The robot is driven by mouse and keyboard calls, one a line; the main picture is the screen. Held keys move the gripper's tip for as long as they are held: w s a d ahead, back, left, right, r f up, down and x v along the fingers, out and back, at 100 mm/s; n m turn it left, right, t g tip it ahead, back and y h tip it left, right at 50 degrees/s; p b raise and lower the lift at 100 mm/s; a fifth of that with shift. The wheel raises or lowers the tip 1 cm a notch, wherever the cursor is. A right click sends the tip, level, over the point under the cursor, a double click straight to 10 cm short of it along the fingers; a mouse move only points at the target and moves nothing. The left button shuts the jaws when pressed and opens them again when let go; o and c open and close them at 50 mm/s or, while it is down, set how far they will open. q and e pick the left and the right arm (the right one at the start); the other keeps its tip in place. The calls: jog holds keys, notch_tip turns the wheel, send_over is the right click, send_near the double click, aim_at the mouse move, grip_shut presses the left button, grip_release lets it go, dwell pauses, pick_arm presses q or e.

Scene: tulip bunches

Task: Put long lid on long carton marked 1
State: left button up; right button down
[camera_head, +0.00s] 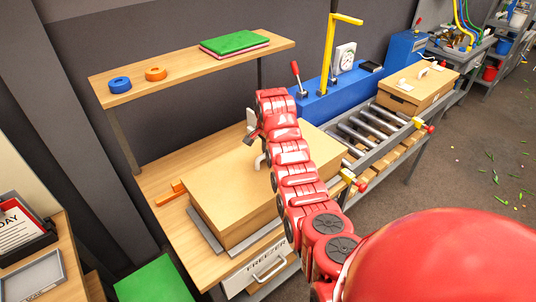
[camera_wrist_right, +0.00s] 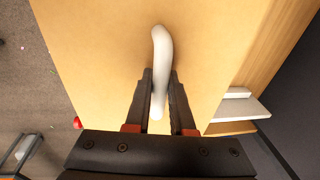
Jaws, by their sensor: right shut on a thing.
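A long tan carton (camera_head: 236,209) stands on the workbench with a flat tan top, which looks like the long lid (camera_head: 222,170); I cannot tell how it is seated. A white handle (camera_head: 260,161) rises from this top, partly hidden by my red right arm. My right gripper (camera_head: 256,134) is over the top. In the right wrist view, my right gripper (camera_wrist_right: 160,88) is shut on the white handle (camera_wrist_right: 161,45), with the tan lid surface (camera_wrist_right: 100,60) below. No number 1 is readable on the carton. My left gripper is not in view.
Another tan box with a handle (camera_head: 418,86) sits on the roller conveyor (camera_head: 365,130) at right. A blue unit with a yellow post (camera_head: 320,98) stands behind. A shelf (camera_head: 190,69) holds tape rolls and a green stack. Orange pieces (camera_head: 172,192) lie left of the carton.

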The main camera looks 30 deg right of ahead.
jog(key=shift+f, duration=0.15)
dwell(0.3)
jog(key=shift+f+b, duration=0.55)
jog(key=shift+f, duration=0.1)
jog(key=c, duration=0.7)
grip_release()
notch_tip(320, 180, up, 3)
jog(key=shift+s+a+f+b, duration=0.1)
jog(key=shift+s+f+b, duration=0.1)
jog(key=shift+b, duration=0.55)
jog(key=shift+s+a+r+p, duration=0.2)
jog(key=shift+s+r+p, duration=0.15)
jog(key=shift+r+p, duration=1.85)
jog(key=shift+s+a+r+p, duration=0.35)
jog(key=shift+r+p, duration=1.3)
jog(key=shift+r, duration=1)
jog(key=shift+s+a+r+p, duration=0.1)
jog(key=shift+s+r+p, duration=0.3)
jog(key=shift+r+p, duration=1.8)
